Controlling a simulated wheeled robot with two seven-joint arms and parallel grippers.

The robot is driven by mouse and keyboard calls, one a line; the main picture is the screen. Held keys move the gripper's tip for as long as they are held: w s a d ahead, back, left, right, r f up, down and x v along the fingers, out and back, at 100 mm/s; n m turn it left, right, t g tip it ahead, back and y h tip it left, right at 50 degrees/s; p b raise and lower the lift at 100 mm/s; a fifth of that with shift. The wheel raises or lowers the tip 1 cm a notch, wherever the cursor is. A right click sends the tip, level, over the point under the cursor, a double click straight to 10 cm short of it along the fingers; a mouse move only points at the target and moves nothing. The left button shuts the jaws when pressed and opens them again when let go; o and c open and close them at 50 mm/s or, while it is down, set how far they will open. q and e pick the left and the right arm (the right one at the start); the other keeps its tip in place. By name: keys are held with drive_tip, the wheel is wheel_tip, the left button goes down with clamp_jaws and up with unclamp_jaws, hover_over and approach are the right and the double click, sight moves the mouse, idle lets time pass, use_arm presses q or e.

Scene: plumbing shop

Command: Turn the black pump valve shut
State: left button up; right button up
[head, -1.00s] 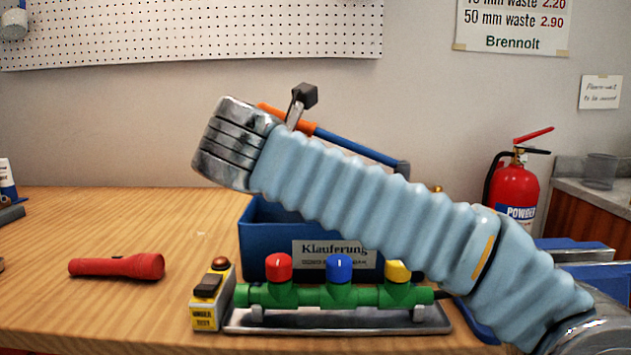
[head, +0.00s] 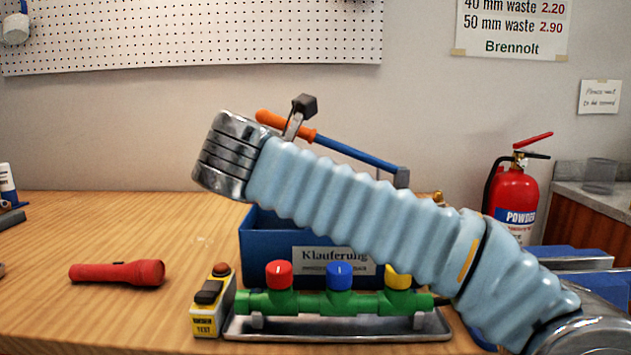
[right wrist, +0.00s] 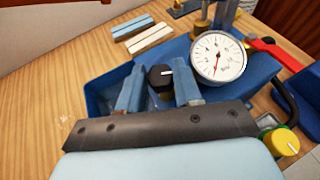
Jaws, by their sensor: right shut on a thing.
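In the right wrist view the black pump valve (right wrist: 160,77) is a dark faceted knob with a white mark pointing right. It sits between the two fingers of my right gripper (right wrist: 159,88), which is shut on it. In the head view my right arm crosses in front of the pump and hides the valve and gripper. The blue pump tub (head: 268,238) shows below the arm. The pump lever (head: 355,151), blue with an orange grip, shows above it. A round white gauge (right wrist: 218,57) is right of the valve, its red needle pointing down. My left gripper is not in view.
A green manifold (head: 310,300) with red, blue and yellow knobs stands on a metal tray (head: 290,327) before the tub. Left of it are a yellow test box (head: 207,318) and a red torch (head: 118,272). A fire extinguisher (head: 513,190) is at right. The left bench is mostly clear.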

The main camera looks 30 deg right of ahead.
drive_tip(key=shift+w+r+m+g+h+p, duration=0.15)
drive_tip(key=shift+m+g+h+p, duration=0.25)
drive_tip(key=shift+m+g+p, duration=0.2)
drive_tip(key=shift+a+m+g+h+p, duration=0.15)
drive_tip(key=shift+m+g+h+p, duration=0.25)
drive_tip(key=shift+m+g, duration=0.45)
drive_tip(key=m+g, duration=0.3)
drive_tip(key=m+g+h, duration=0.1)
drive_tip(key=g, duration=0.1)
drive_tip(key=shift+w+a, duration=0.15)
drive_tip(key=shift+w, duration=0.15)
drive_tip(key=shift+w+m+g, duration=0.15)
drive_tip(key=shift+m+g, duration=1.6)
drive_tip(key=shift+y, duration=0.3)
drive_tip(key=shift+f+g, duration=0.2)
drive_tip(key=shift+g, duration=0.1)
drive_tip(key=o, duration=0.8)
drive_tip(key=shift+c, duration=0.2)
drive_tip(key=shift+d, duration=0.2)
